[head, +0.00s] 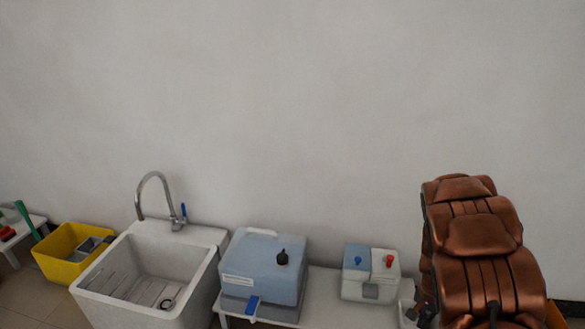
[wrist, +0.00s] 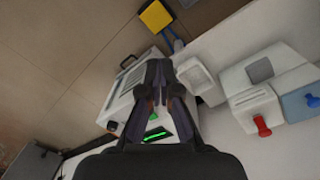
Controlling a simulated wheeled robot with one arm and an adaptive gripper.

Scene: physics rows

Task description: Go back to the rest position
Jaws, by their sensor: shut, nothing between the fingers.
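My gripper (wrist: 159,68) shows in the wrist view with its dark fingers together and nothing between them. It is above a light-coloured device with a green lit display (wrist: 158,134), partly hidden behind the fingers. The gripper's fingers cannot be made out there.
A white sink (head: 205,288) with a curved tap (head: 141,196) stands at left, beside a yellow bin (head: 54,262). A blue-lidded box (head: 256,262) and a small white unit (head: 353,289) with a red knob (head: 389,261) sit on a white bench (head: 325,312). The wall above is bare.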

